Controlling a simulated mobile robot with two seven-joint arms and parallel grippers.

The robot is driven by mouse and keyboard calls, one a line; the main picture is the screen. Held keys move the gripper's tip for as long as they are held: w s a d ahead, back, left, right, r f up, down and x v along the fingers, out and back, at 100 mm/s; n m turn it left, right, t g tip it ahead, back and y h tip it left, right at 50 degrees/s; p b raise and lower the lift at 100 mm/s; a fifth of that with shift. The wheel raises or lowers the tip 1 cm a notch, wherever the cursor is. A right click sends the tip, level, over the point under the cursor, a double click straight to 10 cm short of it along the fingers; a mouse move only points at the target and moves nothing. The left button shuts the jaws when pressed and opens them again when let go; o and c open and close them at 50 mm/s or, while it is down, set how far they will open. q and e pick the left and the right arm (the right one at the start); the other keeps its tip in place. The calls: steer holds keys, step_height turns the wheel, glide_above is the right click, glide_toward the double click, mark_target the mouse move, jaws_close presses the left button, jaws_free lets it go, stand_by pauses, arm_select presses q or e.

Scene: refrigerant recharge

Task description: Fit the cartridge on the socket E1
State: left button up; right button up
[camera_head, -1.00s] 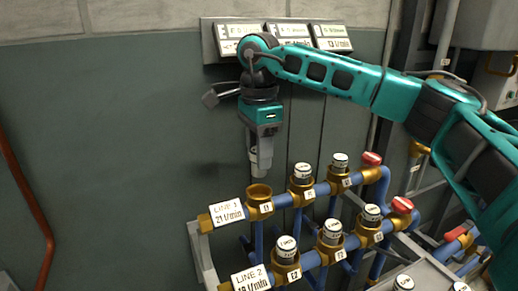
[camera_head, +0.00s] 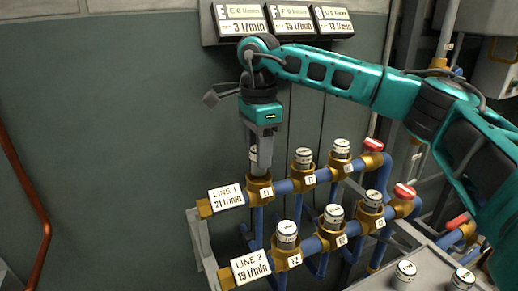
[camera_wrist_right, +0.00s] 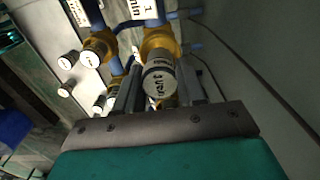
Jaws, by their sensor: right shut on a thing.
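My right gripper (camera_head: 260,167) points down and is shut on a white-topped cartridge, at the left end of the upper pipe. A sliver of the cartridge (camera_head: 253,154) shows between the fingers, and its labelled round top (camera_wrist_right: 160,79) faces the right wrist view. Directly below it is the brass socket E1 (camera_head: 260,189), the leftmost on line 1, which also shows in the wrist view (camera_wrist_right: 159,42). The cartridge's lower end is at the socket's mouth; the fingers hide how deep it sits. My left gripper is not in view.
Line 1 holds further capped sockets (camera_head: 303,171) to the right. Line 2 (camera_head: 287,245) runs in front with similar cartridges. Loose cartridges (camera_head: 404,272) stand on a grey surface at lower right. Display panels (camera_head: 285,20) hang on the wall above.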

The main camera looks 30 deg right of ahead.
steer(key=shift+f, duration=0.3)
stand_by(0.4)
steer(key=shift+f, duration=0.35)
steer(key=shift+f+b, duration=0.35)
steer(key=shift+f, duration=0.5)
steer(key=o, duration=1.2)
step_height(320, 180, up, 13)
steer(key=shift+f+p, duration=0.1)
steer(key=shift+p, duration=0.4)
